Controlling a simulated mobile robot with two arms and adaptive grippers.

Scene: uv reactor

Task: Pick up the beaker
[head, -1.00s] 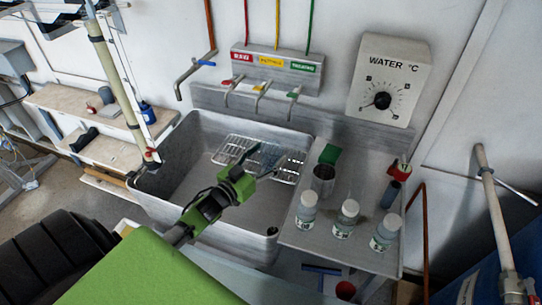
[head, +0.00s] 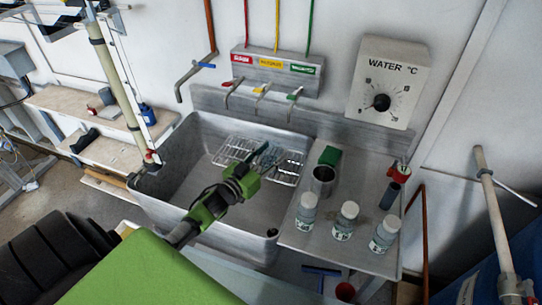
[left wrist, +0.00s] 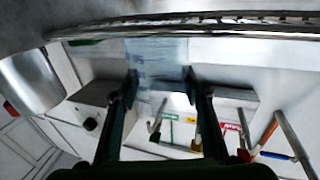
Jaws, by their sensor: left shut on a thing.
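The beaker is clear glass with faint markings and shows in the left wrist view (left wrist: 158,62) between the two dark fingers. My left gripper (left wrist: 163,82) is shut on it from both sides. In the head view my green left gripper (head: 260,163) reaches over the sink (head: 205,190), at the wire rack (head: 234,149). The beaker is hard to make out there against the rack, and I cannot tell whether it still touches the rack. My right gripper is not in view.
On the drainboard right of the sink stand a metal cup (head: 323,181), a green sponge (head: 329,156), several white-capped bottles (head: 345,221) and a dark bottle (head: 391,194). Taps (head: 262,98) hang over the sink's back edge.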

